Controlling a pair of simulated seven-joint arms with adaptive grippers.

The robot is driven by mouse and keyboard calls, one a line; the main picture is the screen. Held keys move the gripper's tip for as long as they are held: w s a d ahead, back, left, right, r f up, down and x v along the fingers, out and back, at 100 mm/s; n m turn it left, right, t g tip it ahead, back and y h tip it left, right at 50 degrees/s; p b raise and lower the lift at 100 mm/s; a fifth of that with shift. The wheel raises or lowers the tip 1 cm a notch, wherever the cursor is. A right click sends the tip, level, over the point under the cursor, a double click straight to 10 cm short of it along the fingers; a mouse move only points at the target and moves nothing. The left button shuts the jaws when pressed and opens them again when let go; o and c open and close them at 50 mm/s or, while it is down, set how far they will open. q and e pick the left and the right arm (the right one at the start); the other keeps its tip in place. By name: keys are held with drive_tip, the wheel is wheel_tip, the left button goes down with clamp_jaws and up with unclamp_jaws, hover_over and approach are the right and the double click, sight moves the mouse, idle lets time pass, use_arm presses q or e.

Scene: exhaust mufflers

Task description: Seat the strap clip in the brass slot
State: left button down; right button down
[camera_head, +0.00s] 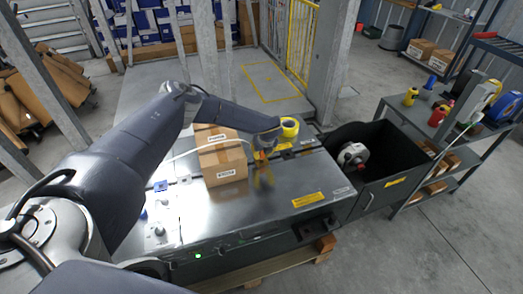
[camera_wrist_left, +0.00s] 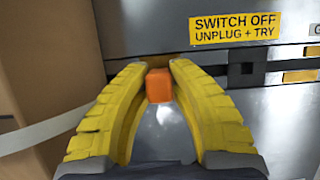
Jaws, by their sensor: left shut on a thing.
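My left gripper (camera_head: 262,156) is over the bench, just right of the cardboard box. It also shows in the left wrist view (camera_wrist_left: 158,80), where its yellow fingers are shut on a small orange block, which looks like the strap clip (camera_wrist_left: 159,87). A pale strap (camera_head: 200,148) runs across the box; it also shows at lower left in the left wrist view (camera_wrist_left: 40,134). Brass-coloured plates (camera_wrist_left: 300,76) lie along the bench groove, right of the fingers; I cannot tell which is the slot. The clip is apart from them. My right gripper is not in view.
The cardboard box (camera_head: 222,160) stands close left of the gripper. A black bin (camera_head: 375,183) with a grey round part (camera_head: 352,155) adjoins the bench's right end. The bench front, right of the box, is largely clear.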

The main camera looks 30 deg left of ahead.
use_arm(q)
drive_tip(key=shift+f, duration=0.8)
drive_tip(key=shift+f, duration=0.5)
idle(2.1)
drive_tip(key=c, duration=1.2)
unclamp_jaws()
drive_tip(key=shift+r, duration=0.1)
drive_tip(key=v, duration=1.2)
